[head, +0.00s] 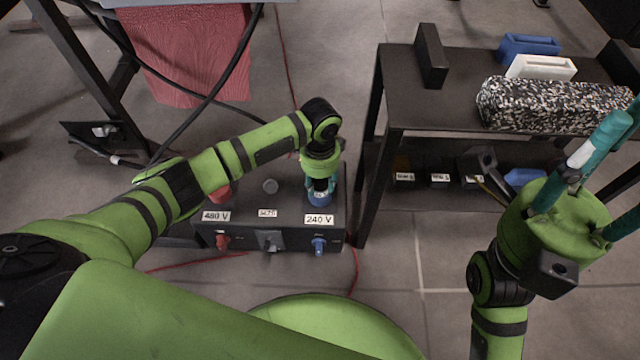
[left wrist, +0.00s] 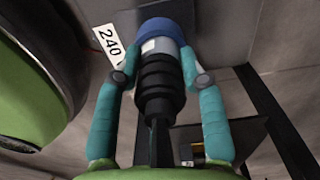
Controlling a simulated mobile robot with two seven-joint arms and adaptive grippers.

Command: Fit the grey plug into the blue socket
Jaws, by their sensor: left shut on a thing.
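My left gripper (head: 319,194) points down at the right end of the dark panel box, above the 240 V label. In the left wrist view its teal fingers (left wrist: 160,62) are shut on the grey plug (left wrist: 157,47), which has a ribbed black sleeve and a cable. The plug's front end meets the blue socket (left wrist: 158,27) and is lined up with it. How deep it sits inside cannot be told. In the head view the fingers mostly hide plug and socket. My right gripper (head: 617,178) is at the right edge, away from the box, its fingertips partly out of frame.
The panel box (head: 243,238) also has a red socket (head: 219,193) and a grey one (head: 270,186), with switches in front. A dark shelf table (head: 400,90) right of it bears a speckled block (head: 550,103) and blue and white holders. A red cloth (head: 190,55) hangs at upper left.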

